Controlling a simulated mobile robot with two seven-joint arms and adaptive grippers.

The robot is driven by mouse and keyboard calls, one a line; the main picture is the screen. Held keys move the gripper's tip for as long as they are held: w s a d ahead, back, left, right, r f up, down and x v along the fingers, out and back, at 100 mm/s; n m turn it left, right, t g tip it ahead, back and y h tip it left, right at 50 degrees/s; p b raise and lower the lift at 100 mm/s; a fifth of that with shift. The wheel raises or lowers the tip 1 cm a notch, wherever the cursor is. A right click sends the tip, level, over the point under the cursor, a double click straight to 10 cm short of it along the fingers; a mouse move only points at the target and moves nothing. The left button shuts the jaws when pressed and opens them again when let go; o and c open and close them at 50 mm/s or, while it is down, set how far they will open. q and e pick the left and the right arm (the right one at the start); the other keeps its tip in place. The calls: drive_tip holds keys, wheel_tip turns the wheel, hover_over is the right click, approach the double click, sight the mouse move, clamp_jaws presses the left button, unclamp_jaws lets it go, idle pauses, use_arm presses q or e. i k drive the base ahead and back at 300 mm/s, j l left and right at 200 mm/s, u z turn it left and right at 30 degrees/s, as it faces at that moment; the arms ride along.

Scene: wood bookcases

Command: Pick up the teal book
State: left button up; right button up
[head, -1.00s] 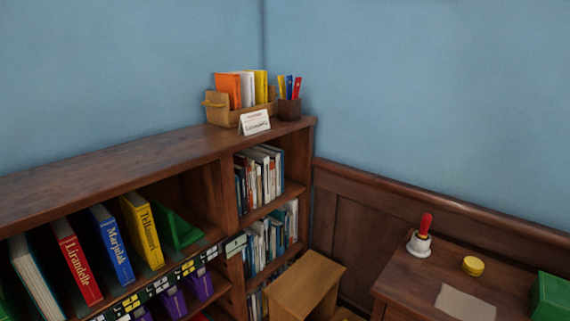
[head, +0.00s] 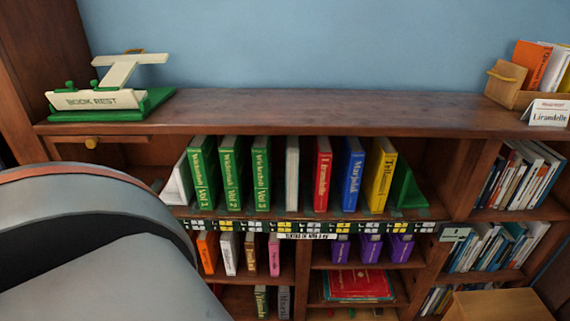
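No book with a plainly teal spine shows in the main row on the upper shelf. One book (head: 292,172) there, between the green volumes and the red book, turns a pale, untitled edge outward; its cover colour is hard to tell now. The row also has three green volumes (head: 230,172), a red book (head: 322,173), a blue book (head: 350,174) and a yellow book (head: 379,174), all upright. Neither of my grippers is in view. A large grey rounded part, likely my own arm, fills the lower left.
A white bookend (head: 178,187) and a green bookend (head: 404,190) flank the row. The book rest (head: 105,100) stands on the bookcase top (head: 300,108), whose middle is clear. Lower shelves hold purple books (head: 371,248) and a flat red book (head: 358,284). A wooden stool (head: 500,305) is lower right.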

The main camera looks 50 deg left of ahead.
sight(292, 141)
drive_tip(key=u, duration=1.45)
